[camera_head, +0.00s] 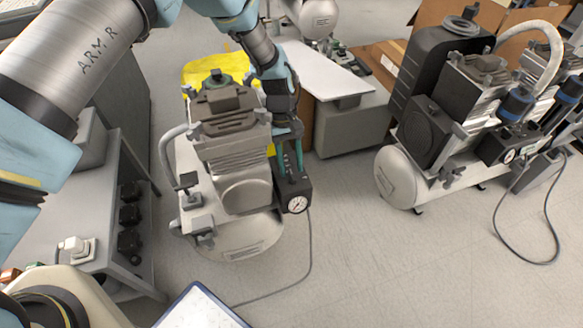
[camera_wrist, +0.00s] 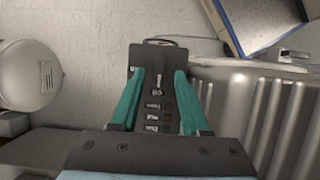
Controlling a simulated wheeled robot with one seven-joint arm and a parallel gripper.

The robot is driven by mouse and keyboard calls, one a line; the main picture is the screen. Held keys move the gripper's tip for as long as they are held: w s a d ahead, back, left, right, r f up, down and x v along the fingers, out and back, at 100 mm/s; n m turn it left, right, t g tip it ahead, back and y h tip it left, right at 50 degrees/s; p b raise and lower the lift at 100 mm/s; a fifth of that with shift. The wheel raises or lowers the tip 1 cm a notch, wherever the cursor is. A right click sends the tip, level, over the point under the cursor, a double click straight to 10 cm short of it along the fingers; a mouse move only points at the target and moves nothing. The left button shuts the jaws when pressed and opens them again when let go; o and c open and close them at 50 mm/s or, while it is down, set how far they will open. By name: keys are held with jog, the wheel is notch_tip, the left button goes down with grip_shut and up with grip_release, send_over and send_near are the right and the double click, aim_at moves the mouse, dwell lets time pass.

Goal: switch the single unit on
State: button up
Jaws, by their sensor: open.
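The single compressor unit (camera_head: 230,165) stands on the floor in the middle of the head view, with a grey ribbed motor head on a pale tank. Its black control box (camera_head: 294,188) with a round white gauge (camera_head: 297,204) is on its right side. My gripper (camera_head: 290,168) points down just above this box, with teal fingers spread. In the wrist view, my open gripper (camera_wrist: 159,76) has one finger on each side of the dark box top (camera_wrist: 148,58), which carries a row of small labels or switches. Contact and the switch position cannot be told.
A double compressor (camera_head: 455,120) stands at the right with a cable on the floor. A grey bench (camera_head: 105,220) with black sockets is at the left. A blue-edged board (camera_head: 200,308) is at the front. Floor between the compressors is clear.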

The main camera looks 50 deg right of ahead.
jog(key=shift+x, duration=0.9)
jog(key=shift+c, duration=0.2)
grip_shut()
